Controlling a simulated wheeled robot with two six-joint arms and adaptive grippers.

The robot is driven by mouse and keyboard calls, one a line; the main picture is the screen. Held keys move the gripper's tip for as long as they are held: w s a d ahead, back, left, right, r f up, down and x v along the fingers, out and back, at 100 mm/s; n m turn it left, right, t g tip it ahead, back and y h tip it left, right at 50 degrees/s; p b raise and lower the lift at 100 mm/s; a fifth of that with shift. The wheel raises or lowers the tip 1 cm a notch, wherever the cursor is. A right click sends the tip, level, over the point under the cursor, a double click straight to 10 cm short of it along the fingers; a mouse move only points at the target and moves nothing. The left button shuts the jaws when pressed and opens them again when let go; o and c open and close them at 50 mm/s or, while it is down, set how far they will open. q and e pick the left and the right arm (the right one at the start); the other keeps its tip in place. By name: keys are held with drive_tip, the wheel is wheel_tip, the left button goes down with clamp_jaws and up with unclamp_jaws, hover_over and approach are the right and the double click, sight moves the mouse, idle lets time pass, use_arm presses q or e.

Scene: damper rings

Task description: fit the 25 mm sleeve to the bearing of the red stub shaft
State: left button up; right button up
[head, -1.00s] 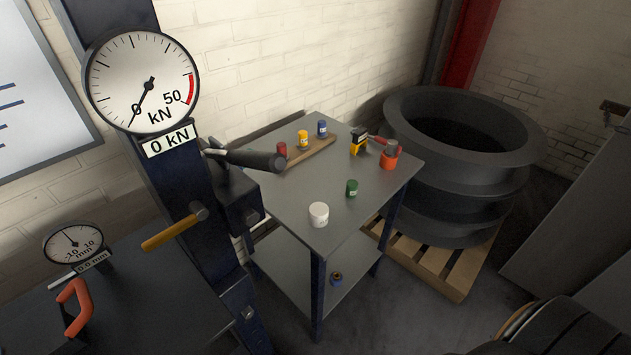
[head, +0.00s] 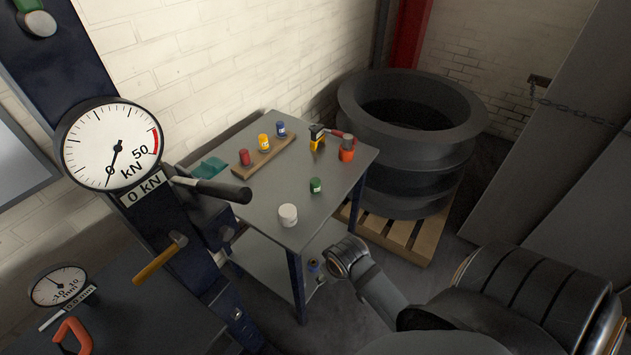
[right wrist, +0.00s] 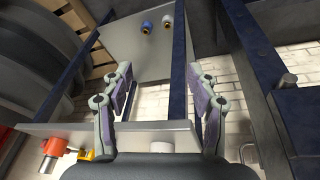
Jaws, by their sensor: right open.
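My right arm (head: 375,290) reaches toward the cart's near side in the head view. In the right wrist view my right gripper (right wrist: 159,75) is open and empty, its fingers pointing toward the cart's lower shelf (right wrist: 140,55). My left gripper is out of view.
The cart top (head: 275,185) holds a wooden board (head: 268,155) with red, yellow and blue pots, plus a green pot (head: 315,185), a white pot (head: 288,215) and a yellow tool (head: 317,137). The press column stands left; large rings (head: 410,150) on a pallet stand right.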

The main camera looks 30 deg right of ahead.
sight(315, 182)
drive_tip(key=w+d+r+m, duration=0.1)
drive_tip(key=w+r, duration=0.2)
drive_tip(key=w, duration=0.1)
drive_tip(key=w+d+r+m, duration=0.1)
drive_tip(key=w+d+r, duration=0.1)
drive_tip(key=w+r, duration=0.1)
drive_tip(key=w+d+r, duration=0.2)
drive_tip(key=w+r, duration=0.1)
drive_tip(key=w, duration=0.3)
drive_tip(key=shift+w+m+h+p, duration=0.1)
drive_tip(key=shift+m+h+p, duration=0.2)
drive_tip(key=shift+m, duration=0.1)
drive_tip(key=w+d+r+m, duration=0.3)
drive_tip(key=w+d+r, duration=0.3)
drive_tip(key=w, duration=0.2)
drive_tip(key=shift+t, duration=0.3)
drive_tip(key=x, duration=0.5)
drive_tip(key=shift+w+a+f+p, duration=0.15)
drive_tip(key=shift+a+f+p, duration=0.05)
drive_tip(key=shift+f+p, duration=0.1)
drive_tip(key=shift+w+f, duration=0.25)
drive_tip(key=shift+f, duration=0.05)
drive_tip(key=p+x, duration=0.1)
drive_tip(key=x, duration=0.3)
drive_tip(key=shift+w+f, duration=0.15)
drive_tip(key=shift+w, duration=0.1)
clamp_jaws()
